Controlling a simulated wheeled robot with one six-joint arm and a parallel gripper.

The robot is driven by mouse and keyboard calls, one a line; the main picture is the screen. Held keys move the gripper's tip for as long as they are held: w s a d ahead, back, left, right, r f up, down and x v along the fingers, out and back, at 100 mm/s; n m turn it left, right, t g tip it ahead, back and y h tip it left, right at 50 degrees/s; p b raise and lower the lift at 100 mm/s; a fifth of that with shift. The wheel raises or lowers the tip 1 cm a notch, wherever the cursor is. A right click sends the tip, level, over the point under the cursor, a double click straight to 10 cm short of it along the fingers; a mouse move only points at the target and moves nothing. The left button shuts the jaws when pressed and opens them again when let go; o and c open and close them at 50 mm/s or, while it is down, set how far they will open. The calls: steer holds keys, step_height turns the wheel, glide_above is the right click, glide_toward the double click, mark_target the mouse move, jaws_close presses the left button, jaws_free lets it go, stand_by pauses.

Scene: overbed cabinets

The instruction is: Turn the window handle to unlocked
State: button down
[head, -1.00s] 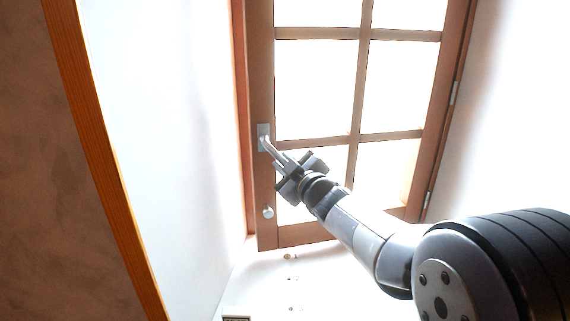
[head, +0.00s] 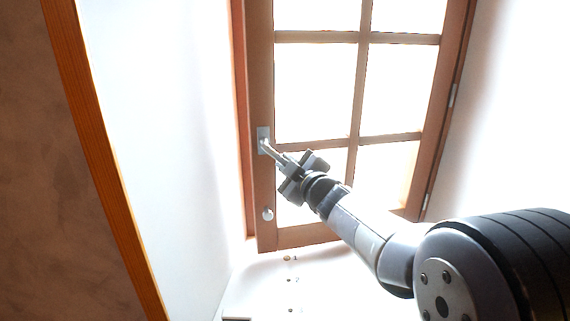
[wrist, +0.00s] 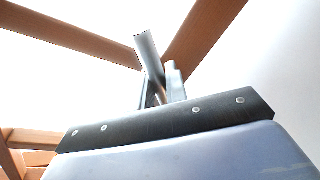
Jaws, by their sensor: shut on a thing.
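The window (head: 356,90) has a brown wooden frame with several bright panes. Its metal handle (head: 267,147) sits on a grey plate on the left stile, and its lever slants down to the right. My gripper (head: 284,162) is at the lever's outer part, shut on it. In the wrist view the handle (wrist: 147,48) rises as a grey bar from between my gripper's fingers (wrist: 161,88). The exact contact is partly hidden by the fingers.
A round pale knob (head: 267,214) sits lower on the same stile. A white wall (head: 160,130) is close on the left, with an orange-brown wooden edge (head: 98,165) nearer. A white sill (head: 262,285) with small marks lies below.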

steer(key=r+n+p, duration=0.1)
steer(key=n, duration=0.1)
steer(key=d+r+n+p, duration=0.1)
steer(key=p, duration=0.1)
steer(key=shift+w+d+r+n+g+h, duration=0.1)
steer(key=shift+d+r+n+g+h, duration=0.1)
steer(key=shift+n+g+h, duration=0.15)
steer(key=shift+d+r+n+g+h+p, duration=0.15)
steer(key=shift+r+n+h+p, duration=0.2)
steer(key=shift+r+n+p, duration=0.45)
steer(key=shift+r+n+g+h+p, duration=0.1)
steer(key=shift+r+n+h+p, duration=0.25)
steer(key=shift+n, duration=0.8)
steer(key=shift+f, duration=0.1)
steer(key=c, duration=1.4)
jaws_free()
steer(key=shift+c, duration=0.2)
steer(key=p+v, duration=0.1)
steer(key=v, duration=0.9)
steer(key=shift+s+d+p, duration=0.2)
steer(key=shift+s+p, duration=0.1)
steer(key=shift+s, duration=0.05)
